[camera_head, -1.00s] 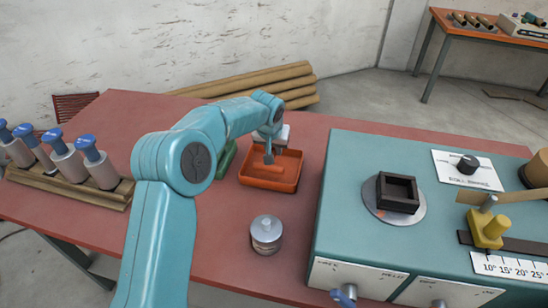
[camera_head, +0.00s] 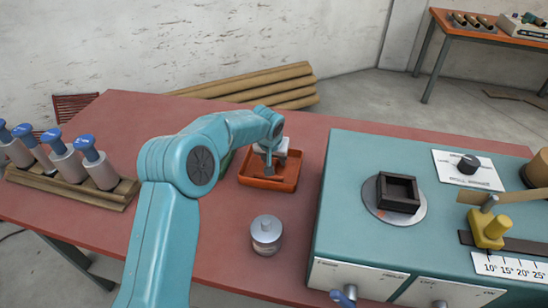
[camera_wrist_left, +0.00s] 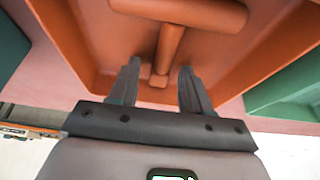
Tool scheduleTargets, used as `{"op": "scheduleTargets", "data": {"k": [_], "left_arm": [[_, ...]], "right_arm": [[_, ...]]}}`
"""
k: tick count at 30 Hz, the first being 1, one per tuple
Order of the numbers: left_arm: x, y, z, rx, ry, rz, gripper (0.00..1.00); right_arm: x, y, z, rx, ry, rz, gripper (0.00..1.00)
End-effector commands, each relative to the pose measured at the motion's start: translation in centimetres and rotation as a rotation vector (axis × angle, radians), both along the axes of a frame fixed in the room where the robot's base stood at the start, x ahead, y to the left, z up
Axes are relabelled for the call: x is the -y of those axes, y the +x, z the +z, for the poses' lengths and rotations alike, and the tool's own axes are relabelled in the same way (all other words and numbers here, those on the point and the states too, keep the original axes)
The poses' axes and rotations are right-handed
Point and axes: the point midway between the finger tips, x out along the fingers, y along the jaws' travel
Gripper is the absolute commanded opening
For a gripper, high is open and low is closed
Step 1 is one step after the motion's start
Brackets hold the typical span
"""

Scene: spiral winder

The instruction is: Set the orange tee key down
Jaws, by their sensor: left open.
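The orange tee key lies in an orange tray (camera_head: 286,180) on the red table. In the left wrist view its thick crossbar (camera_wrist_left: 185,12) is at the top and its stem (camera_wrist_left: 168,45) runs down to a small squared end. My left gripper (camera_wrist_left: 159,68) is open, with one finger on each side of that end and a gap showing beside it. In the head view the left gripper (camera_head: 269,165) reaches down into the tray and the key is hard to make out there. My right gripper is not in view.
A grey lidded canister (camera_head: 266,235) stands in front of the tray. A teal machine (camera_head: 345,180) with a dark square frame (camera_head: 398,193) fills the right. Blue-topped bottles (camera_head: 98,165) stand in a wooden rack at left. A green bin (camera_wrist_left: 295,95) is beside the tray.

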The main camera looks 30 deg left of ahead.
Motion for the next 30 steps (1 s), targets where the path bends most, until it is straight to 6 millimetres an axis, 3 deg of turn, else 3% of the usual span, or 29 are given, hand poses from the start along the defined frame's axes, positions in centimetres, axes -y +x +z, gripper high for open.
{"op": "scheduleTargets", "data": {"k": [5,12,18,30], "left_arm": [[0.2,-0.5,1.9,0.004,0.0,0.0,0.48],[0.7,-2.6,7.2,0.005,0.0,0.0,0.48],[1.0,-4.0,10.3,0.002,0.0,0.0,0.48],[1.1,-4.4,11.4,0.0,0.0,0.0,0.48]], "right_arm": [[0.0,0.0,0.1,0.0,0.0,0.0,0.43],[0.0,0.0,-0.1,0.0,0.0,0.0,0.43],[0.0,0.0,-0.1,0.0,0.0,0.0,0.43],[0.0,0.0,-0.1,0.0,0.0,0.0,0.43]]}}
